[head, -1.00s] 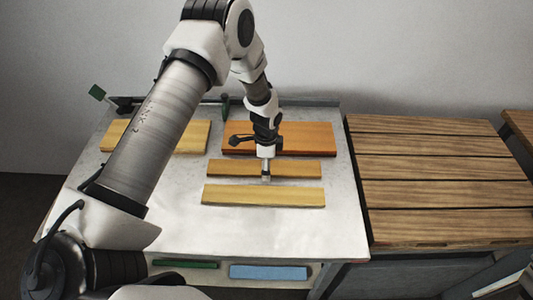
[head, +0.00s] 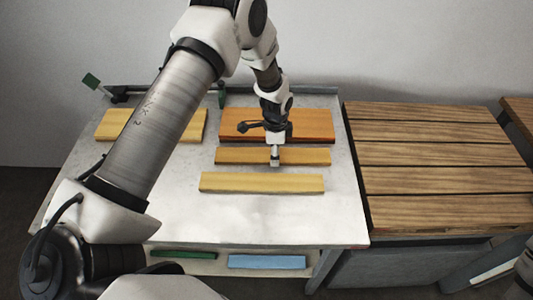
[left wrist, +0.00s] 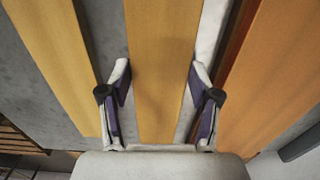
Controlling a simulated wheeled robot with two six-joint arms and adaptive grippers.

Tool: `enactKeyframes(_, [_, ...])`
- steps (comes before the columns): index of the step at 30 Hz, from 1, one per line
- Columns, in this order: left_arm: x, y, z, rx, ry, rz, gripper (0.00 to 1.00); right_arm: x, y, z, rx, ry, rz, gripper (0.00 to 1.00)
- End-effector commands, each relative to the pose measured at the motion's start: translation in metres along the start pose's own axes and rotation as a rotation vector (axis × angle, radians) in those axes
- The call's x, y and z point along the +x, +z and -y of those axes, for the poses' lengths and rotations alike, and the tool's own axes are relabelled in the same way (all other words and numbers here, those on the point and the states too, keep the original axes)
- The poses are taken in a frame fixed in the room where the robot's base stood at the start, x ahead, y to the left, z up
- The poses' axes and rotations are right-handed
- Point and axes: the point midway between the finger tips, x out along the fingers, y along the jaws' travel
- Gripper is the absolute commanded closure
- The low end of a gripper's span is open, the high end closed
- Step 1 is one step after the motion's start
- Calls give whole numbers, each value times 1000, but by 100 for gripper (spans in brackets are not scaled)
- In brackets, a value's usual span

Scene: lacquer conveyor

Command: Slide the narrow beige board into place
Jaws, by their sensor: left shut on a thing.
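The narrow tan-beige board (head: 310,157) lies flat on the metal table, between the wide orange board (head: 310,123) behind it and a pale yellow board (head: 262,183) in front. My left gripper (head: 275,158) points down at its middle. The board's right end is nearly level with the orange board's right end. My right gripper is not in view.
Another yellow board (head: 115,122) lies at the back left. A slatted wooden surface (head: 440,160) stands to the right of the metal table (head: 290,220). A green strip (head: 183,254) and a blue strip (head: 267,261) lie on the level below. The table's front is clear.

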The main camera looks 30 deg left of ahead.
Motion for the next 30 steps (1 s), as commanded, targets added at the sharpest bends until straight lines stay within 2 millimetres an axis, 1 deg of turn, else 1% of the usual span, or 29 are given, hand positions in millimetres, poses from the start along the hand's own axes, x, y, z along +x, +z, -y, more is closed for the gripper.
enactKeyframes(1, [5,-4,-1,1,2,2,83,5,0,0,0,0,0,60])
enactKeyframes(6, [5,-21,-2,2,4,2,83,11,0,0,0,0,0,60])
enactKeyframes(30, [5,-97,-2,3,4,2,83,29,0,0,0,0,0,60])
